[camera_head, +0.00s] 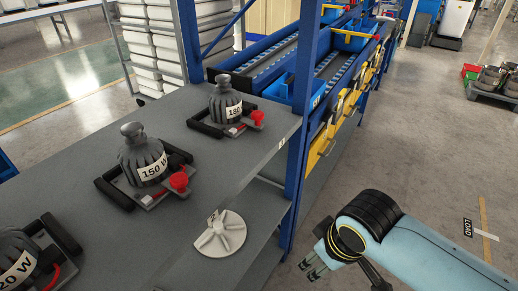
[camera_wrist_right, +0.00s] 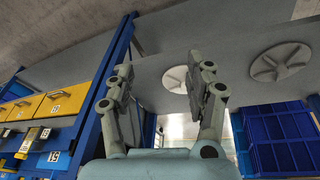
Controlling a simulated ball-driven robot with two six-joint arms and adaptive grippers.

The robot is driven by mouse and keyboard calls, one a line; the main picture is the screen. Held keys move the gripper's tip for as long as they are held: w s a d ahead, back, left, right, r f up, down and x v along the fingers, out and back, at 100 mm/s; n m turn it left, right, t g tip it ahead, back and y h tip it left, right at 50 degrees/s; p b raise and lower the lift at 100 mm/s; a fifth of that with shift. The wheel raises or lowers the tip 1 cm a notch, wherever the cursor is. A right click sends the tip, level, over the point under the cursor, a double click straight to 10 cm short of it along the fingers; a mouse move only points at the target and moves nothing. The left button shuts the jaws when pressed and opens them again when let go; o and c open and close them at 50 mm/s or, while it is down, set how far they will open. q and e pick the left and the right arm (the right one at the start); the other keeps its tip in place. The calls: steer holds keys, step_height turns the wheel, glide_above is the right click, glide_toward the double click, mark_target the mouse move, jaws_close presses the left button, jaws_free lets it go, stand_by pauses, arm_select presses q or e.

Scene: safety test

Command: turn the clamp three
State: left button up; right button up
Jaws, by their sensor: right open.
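In the right wrist view, two such wheels show: one on the right (camera_wrist_right: 281,62) and one partly hidden behind a finger (camera_wrist_right: 175,79). I cannot tell which is clamp three. My right gripper (camera_head: 313,268) is open and empty, right of the shelf and apart from the wheel. In the wrist view its fingers (camera_wrist_right: 160,80) stand wide apart. My left gripper is not in view.
Dark weights marked 150 W (camera_head: 143,158) and 180 (camera_head: 225,102) stand in holders with red knobs on the shelf; another is cut off at left. A blue post (camera_head: 300,130) rises at the shelf corner. Yellow bins (camera_head: 322,143) line the rack behind. Floor at right is open.

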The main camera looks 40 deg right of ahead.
steer(key=w+r+p, duration=0.3)
steer(key=w+r, duration=0.1)
steer(key=r, duration=0.8)
steer(key=m+t+p, duration=0.1)
steer(key=m+p, duration=0.1)
steer(key=m, duration=0.3)
glide_toward(258, 114)
steer(key=shift+h, duration=0.4)
steer(key=x, duration=0.9)
steer(key=shift+w+a, duration=0.15)
steer(key=shift+a, duration=0.15)
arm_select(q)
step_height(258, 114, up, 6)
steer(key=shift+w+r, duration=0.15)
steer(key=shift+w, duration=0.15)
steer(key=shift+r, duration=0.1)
arm_select(e)
jaws_close()
